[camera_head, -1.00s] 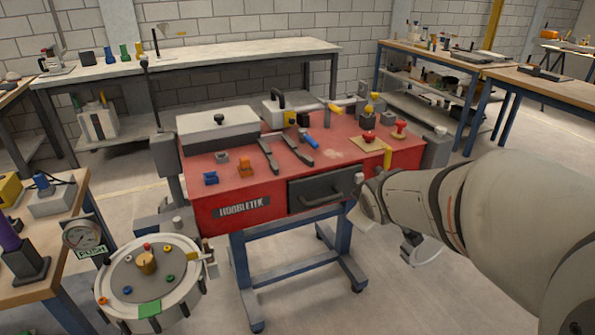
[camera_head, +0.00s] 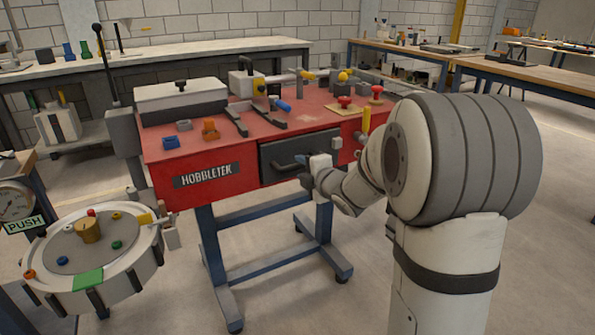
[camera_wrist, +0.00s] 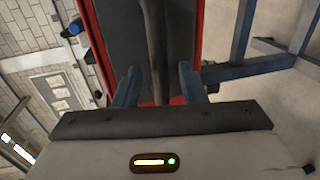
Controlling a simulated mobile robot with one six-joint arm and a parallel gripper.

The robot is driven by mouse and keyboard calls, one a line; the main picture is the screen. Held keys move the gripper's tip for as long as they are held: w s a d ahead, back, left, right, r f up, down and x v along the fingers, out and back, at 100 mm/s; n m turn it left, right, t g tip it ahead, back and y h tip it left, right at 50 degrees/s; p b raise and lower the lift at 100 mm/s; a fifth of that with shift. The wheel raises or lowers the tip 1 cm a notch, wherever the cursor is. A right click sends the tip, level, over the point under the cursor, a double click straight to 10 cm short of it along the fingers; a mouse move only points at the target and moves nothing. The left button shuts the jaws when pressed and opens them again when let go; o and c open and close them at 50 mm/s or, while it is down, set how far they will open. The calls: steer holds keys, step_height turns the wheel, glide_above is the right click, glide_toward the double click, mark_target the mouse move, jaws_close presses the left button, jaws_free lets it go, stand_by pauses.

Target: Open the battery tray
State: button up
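The battery tray looks like the dark grey drawer front (camera_head: 276,152) in the red HOBBLETEK bench. It looks flush with the bench front. A dark bar handle (camera_head: 286,167) runs across it. In the wrist view the handle (camera_wrist: 154,45) runs upright through the middle, over the grey drawer front (camera_wrist: 119,40) edged in red. My gripper (camera_wrist: 157,85) is open, with one blue-grey finger on each side of the handle and a gap on both sides. In the head view my gripper (camera_head: 308,172) is at the handle's right part, which it partly hides.
The red bench top (camera_head: 300,115) carries a white-lidded box (camera_head: 182,98), dark rails, red knobs and a yellow post (camera_head: 366,120) near its front right. A round drum (camera_head: 95,250) with coloured knobs stands at the lower left. The floor in front of the bench looks clear.

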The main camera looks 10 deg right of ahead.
mark_target(300, 167)
steer(key=shift+x, duration=1.6)
steer(key=shift+c, duration=0.3)
jaws_close()
